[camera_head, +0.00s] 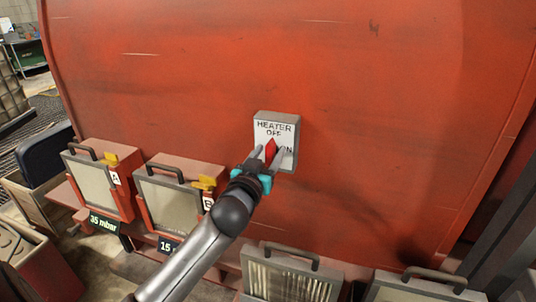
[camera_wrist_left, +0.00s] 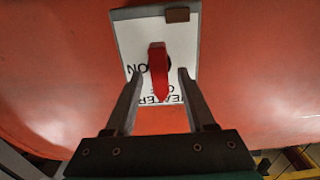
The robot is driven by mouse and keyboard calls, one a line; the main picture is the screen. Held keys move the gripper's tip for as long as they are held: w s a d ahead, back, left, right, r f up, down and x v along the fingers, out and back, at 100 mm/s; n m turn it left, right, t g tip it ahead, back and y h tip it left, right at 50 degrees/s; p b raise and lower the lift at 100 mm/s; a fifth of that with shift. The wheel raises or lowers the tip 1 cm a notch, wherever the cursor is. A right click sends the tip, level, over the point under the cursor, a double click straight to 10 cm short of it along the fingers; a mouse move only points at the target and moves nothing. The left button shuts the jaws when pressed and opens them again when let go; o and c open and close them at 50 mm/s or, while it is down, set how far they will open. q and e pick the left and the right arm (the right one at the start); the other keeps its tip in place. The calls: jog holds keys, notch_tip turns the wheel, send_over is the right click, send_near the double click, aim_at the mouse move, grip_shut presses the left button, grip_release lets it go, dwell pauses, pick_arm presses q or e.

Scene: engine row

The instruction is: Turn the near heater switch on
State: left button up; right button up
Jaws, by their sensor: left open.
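The heater switch box (camera_head: 276,116) is mounted on the large red wall, with a white plate reading HEATER, OFF and ON. Its red handle (camera_head: 271,148) points up toward the word OFF. ON is to the lower right, partly covered by my gripper. My left gripper (camera_head: 267,155) is open, with one finger on each side of the handle. In the left wrist view the plate appears upside down, and the red handle (camera_wrist_left: 159,72) stands between the fingertips, with a visible gap on each side. My right gripper is not in view.
Below left are boxes A (camera_head: 98,190) and B (camera_head: 168,205) with yellow levers and black handles. Signs reading 35 mbar (camera_head: 104,223) and 15 hang there. More glass-fronted boxes (camera_head: 289,280) line the bottom. The red wall around the switch is clear.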

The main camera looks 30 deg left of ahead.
pick_arm(q)
grip_shut()
dwell(0.4)
